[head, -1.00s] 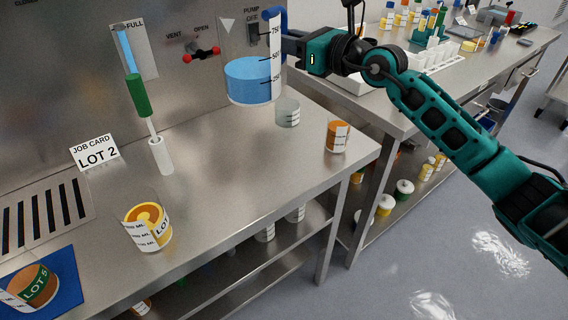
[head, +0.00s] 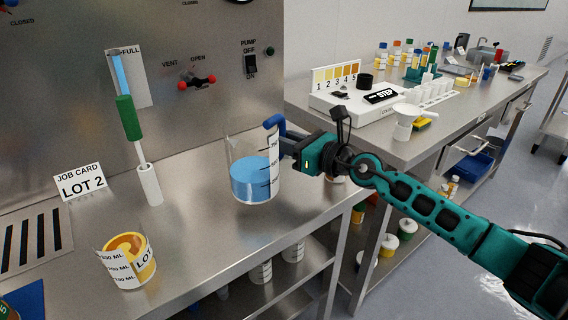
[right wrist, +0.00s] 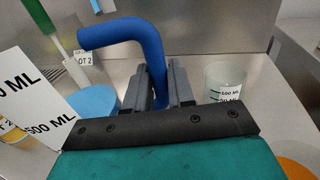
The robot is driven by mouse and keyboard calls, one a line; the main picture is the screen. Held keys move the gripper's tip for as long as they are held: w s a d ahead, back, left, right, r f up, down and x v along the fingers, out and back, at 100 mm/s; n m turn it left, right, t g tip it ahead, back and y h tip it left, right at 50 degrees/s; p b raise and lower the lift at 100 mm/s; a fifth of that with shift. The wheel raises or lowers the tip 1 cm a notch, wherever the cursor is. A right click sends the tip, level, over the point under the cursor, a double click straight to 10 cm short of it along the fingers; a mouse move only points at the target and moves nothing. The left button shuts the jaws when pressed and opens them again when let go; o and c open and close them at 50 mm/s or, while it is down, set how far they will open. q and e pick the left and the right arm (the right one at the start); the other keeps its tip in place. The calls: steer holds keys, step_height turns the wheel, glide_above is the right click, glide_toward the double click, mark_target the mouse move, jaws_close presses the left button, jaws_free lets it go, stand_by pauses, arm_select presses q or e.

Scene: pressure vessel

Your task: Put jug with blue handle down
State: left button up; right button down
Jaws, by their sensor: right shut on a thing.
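The jug with blue handle (head: 240,150) is clear, upright and partly filled with blue liquid. In the head view it is over the steel bench; I cannot tell whether its base touches. My right gripper (head: 290,146) is shut on its blue handle, on the jug's right side. In the right wrist view the blue handle (right wrist: 152,62) passes between the two dark fingers (right wrist: 160,88), with blue liquid (right wrist: 95,103) and a white scale label to the left. My left gripper is not in view.
A clear beaker (right wrist: 225,82) stands close right of the handle in the wrist view. A beaker with yellow-orange contents (head: 128,262), a white holder (head: 150,185) with a green-handled tool and a job card (head: 80,183) are on the left. Bench between them and the jug is clear.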

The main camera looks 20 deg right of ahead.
mark_target(284, 155)
step_height(284, 155, down, 3)
steer(key=shift+f+b, duration=0.1)
steer(key=shift+b, duration=0.9)
steer(key=shift+f, duration=0.35)
steer(key=shift+b, duration=0.3)
steer(key=shift+f, duration=0.1)
steer(key=c, duration=1)
jaws_free()
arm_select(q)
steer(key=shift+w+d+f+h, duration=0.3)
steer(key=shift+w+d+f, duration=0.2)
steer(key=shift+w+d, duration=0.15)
arm_select(e)
steer(key=shift+o, duration=0.2)
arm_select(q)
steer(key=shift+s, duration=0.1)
